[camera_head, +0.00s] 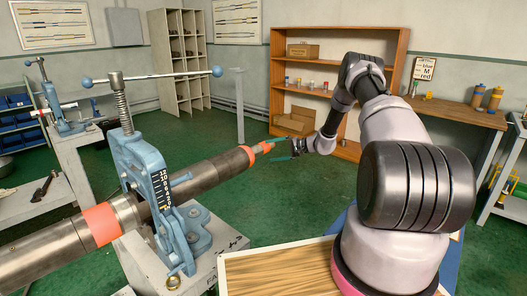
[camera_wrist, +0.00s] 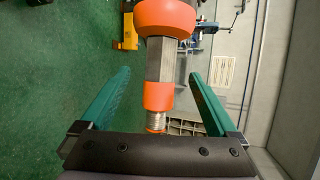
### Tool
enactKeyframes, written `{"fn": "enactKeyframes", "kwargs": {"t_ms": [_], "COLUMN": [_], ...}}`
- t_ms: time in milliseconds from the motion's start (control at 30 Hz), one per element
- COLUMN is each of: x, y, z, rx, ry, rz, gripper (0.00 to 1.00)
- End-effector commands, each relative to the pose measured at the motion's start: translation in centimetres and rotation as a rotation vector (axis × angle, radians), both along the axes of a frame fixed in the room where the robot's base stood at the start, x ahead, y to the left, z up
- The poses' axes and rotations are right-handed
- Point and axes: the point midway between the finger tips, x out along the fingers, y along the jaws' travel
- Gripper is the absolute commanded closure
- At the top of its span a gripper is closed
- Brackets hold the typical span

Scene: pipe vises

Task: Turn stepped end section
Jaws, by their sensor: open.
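A long dark grey pipe (camera_head: 205,174) lies clamped in a blue pipe vise (camera_head: 150,190). Its stepped end section (camera_head: 256,151) points right towards my arm and carries orange bands. In the wrist view the stepped end section (camera_wrist: 161,60) shows a wide orange collar at the top, a grey faceted length, a narrower orange band and a small threaded tip. My gripper (camera_head: 278,149) is open at the pipe's end. In the wrist view its two teal fingers (camera_wrist: 160,74) stand either side of the section, with a visible gap on each side.
The vise stands on a grey pedestal (camera_head: 205,262), with a long blue-knobbed handle (camera_head: 160,76) above the pipe. A wooden-topped surface (camera_head: 275,272) is near my arm's base. A brown shelf (camera_head: 338,50) stands behind. Green floor is clear beyond the pipe.

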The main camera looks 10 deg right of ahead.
Motion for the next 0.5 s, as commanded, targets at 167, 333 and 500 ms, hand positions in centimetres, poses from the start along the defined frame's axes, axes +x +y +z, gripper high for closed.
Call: {"fn": "enactKeyframes", "kwargs": {"t_ms": [167,333,500], "x": [0.6,2.1,3.6], "y": [1.1,3.6,6.2], "z": [-0.3,-1.2,-2.1], "rx": [0.009,0.006,0.006], "ry": [-0.023,-0.022,-0.021], "rz": [-0.005,-0.003,-0.004], "gripper": [0.05,0.05,0.05]}}
